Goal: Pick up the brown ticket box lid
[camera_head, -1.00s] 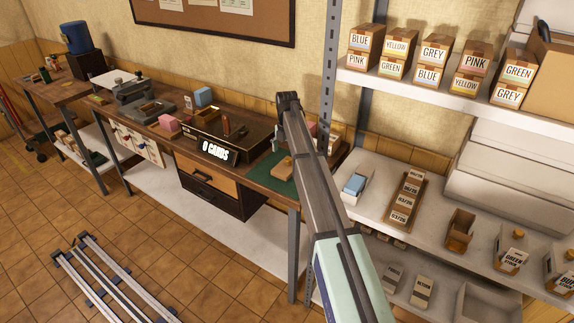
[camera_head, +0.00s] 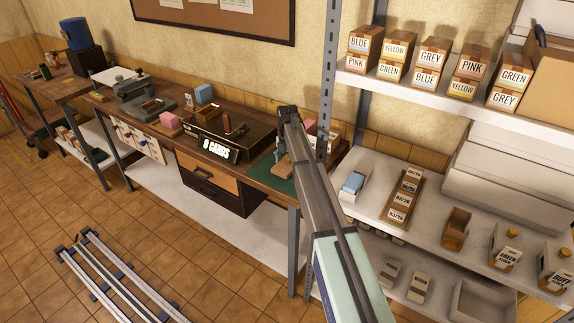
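A small tan-brown piece (camera_head: 283,171) lies on the green mat (camera_head: 287,186) at the right end of the workbench. It may be the brown ticket box lid, but it is small and partly covered, so I cannot tell. My arm reaches from the lower right over this end of the bench. My gripper (camera_head: 281,156) points down just above or at the tan-brown piece. Its fingers are too small and dark to show whether they are open or touching anything.
A dark case with a "0 CARDS" sign (camera_head: 219,150) stands left of the mat. A shelf at right holds a brown open box (camera_head: 456,228) and a tray (camera_head: 393,216) of labelled boxes. Rails lie on the floor.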

